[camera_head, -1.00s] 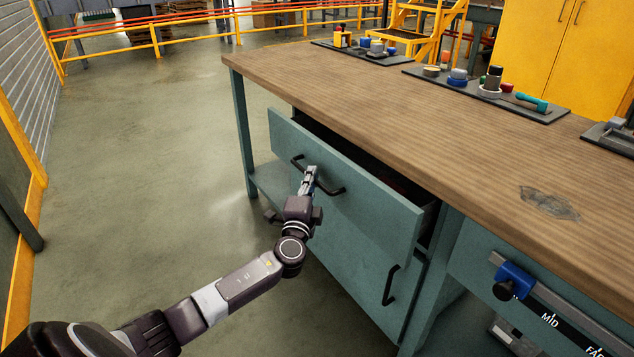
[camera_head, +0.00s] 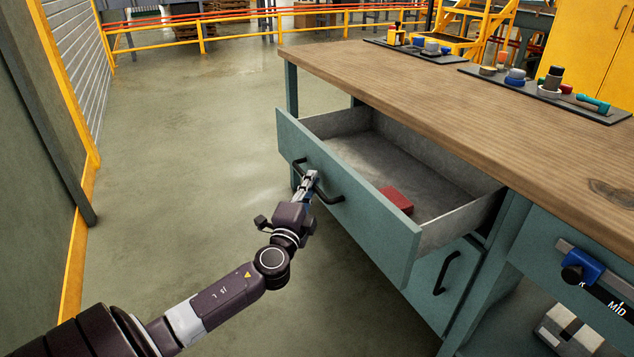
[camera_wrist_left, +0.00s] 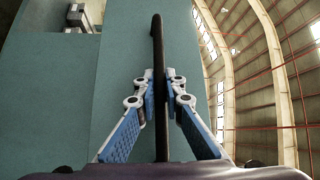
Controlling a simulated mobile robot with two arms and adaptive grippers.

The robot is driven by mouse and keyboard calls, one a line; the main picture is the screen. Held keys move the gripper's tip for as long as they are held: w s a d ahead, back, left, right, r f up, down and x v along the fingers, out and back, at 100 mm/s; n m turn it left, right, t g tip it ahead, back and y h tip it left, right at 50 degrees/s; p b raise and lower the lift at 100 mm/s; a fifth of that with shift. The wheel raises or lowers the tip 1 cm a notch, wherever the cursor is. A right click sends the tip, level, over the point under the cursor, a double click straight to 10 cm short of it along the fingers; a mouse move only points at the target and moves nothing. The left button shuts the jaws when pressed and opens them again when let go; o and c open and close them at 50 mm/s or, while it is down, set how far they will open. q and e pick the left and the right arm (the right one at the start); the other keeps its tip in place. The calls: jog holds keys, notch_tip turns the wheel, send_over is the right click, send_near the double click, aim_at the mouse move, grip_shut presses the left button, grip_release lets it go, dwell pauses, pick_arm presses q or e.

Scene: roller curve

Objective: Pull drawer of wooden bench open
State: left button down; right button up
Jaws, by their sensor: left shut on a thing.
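The wooden bench (camera_head: 430,90) has a teal frame and a wide brown top. Its upper drawer (camera_head: 368,218) is pulled well out, with the grey inside showing. A red block (camera_head: 397,199) lies in it. My left gripper (camera_head: 311,180) is shut on the black drawer handle (camera_head: 332,197) at the middle of the drawer front. In the left wrist view the handle (camera_wrist_left: 158,70) runs upright between the two fingertips (camera_wrist_left: 159,88), with the teal drawer front to its left. My right gripper is not in view.
Below is a lower compartment with its own black handle (camera_head: 447,272). Dark mats (camera_head: 545,95) with small parts lie on the bench top. The floor (camera_head: 190,140) left of the bench is clear. A grey wall with a yellow edge stands far left.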

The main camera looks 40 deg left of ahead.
pick_arm(q)
jog(key=shift+s+f, duration=0.1)
jog(key=shift+s, duration=0.1)
jog(key=c, duration=2)
grip_release()
jog(key=v, duration=1.2)
